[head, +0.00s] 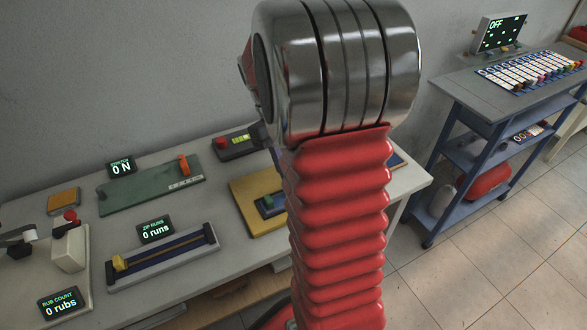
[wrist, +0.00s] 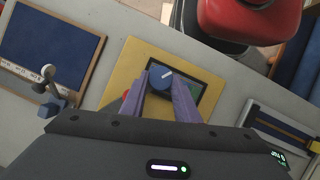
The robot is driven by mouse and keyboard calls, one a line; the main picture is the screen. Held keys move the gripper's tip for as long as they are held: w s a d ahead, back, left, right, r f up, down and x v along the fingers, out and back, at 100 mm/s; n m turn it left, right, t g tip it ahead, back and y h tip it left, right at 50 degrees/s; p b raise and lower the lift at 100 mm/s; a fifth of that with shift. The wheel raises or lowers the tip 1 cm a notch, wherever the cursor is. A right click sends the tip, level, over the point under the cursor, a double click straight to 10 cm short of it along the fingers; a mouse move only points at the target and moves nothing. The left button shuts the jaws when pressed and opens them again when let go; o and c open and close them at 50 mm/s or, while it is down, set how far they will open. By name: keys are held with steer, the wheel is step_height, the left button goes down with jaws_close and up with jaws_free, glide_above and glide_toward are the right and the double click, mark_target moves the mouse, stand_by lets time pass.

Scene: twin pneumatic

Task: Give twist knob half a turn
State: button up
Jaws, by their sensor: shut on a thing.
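The twist knob (wrist: 160,77) is a blue round knob with a white line on its top, slanting toward the upper right in the wrist view. It sits by a dark green panel (wrist: 207,86) on a yellow board (wrist: 124,72). My gripper (wrist: 161,82) has its purple fingers on either side of the knob and is shut on it. In the head view the yellow board (head: 243,190) shows beside my red arm, which hides much of it and my fingertips.
A blue-panelled board (wrist: 45,45) lies left of the yellow board in the wrist view. In the head view, a slider track (head: 165,255), a green plate with an orange lever (head: 150,188) and a button box (head: 235,142) share the grey table. A blue cart (head: 500,110) stands right.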

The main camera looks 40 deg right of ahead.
steer(key=n, duration=0.1)
steer(key=n+h, duration=0.1)
steer(key=n, duration=0.2)
steer(key=shift+a+n+h, duration=0.3)
steer(key=shift+h, duration=0.1)
steer(key=shift+s+a+n+t+h, duration=0.15)
steer(key=shift+n+t+h, duration=0.35)
steer(key=shift+n, duration=1.1)
steer(key=o, duration=0.8)
steer(key=shift+c, duration=0.2)
steer(key=shift+r, duration=0.1)
steer(key=v, duration=1.3)
steer(key=shift+r, duration=0.25)
steer(key=shift+a, duration=0.1)
